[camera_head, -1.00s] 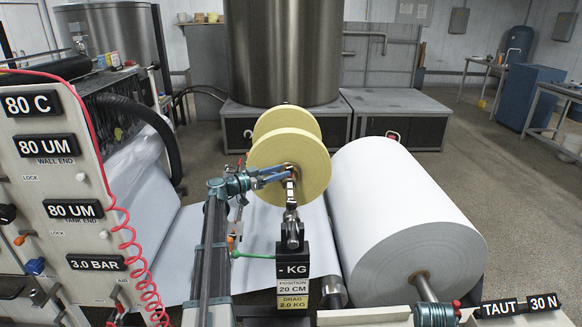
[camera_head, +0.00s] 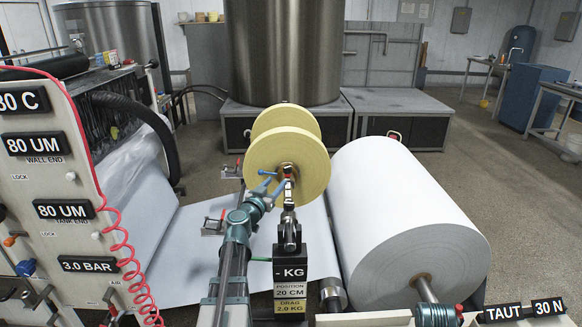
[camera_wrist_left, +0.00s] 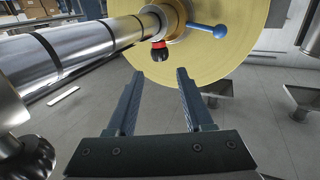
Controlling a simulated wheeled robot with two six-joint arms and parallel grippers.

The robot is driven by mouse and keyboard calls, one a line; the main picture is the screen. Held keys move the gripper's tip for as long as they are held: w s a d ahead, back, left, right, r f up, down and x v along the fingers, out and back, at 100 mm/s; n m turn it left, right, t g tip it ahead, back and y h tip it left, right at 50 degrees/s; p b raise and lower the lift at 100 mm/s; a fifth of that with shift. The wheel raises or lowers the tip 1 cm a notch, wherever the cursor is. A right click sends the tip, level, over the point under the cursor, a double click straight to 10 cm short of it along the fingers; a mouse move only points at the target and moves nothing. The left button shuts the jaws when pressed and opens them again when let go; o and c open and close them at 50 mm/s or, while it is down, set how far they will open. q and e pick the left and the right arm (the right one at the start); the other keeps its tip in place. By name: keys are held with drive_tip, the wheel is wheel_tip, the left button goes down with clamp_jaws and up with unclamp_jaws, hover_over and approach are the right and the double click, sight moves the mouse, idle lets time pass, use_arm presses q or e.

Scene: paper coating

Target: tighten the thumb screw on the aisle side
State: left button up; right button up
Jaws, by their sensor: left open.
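A yellow roll (camera_head: 300,180) sits on a shaft, with a second yellow disc (camera_head: 285,117) behind it. At its hub, a blue ball-ended handle (camera_wrist_left: 220,31) sticks out to the right in the left wrist view. A red and black knob (camera_wrist_left: 158,52) hangs below the collar there. I cannot tell for certain which of these is the thumb screw. My left gripper (camera_head: 273,183) is open in front of the hub. In the left wrist view its fingers (camera_wrist_left: 158,76) are spread, empty, below the knob and apart from it. My right gripper is not in view.
A large white paper roll (camera_head: 403,220) stands close on the right. The control panel (camera_head: 60,175) with a red coiled hose (camera_head: 125,250) stands at left. Open floor lies beyond the roll.

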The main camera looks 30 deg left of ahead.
sight(288, 172)
use_arm(q)
drive_tip(key=w, duration=0.4)
drive_tip(key=w+a, duration=0.1)
drive_tip(key=w, duration=0.4)
drive_tip(key=w+a, duration=0.1)
drive_tip(key=w, duration=0.3)
drive_tip(key=shift+w, duration=0.4)
drive_tip(key=shift+d, duration=0.1)
clamp_jaws()
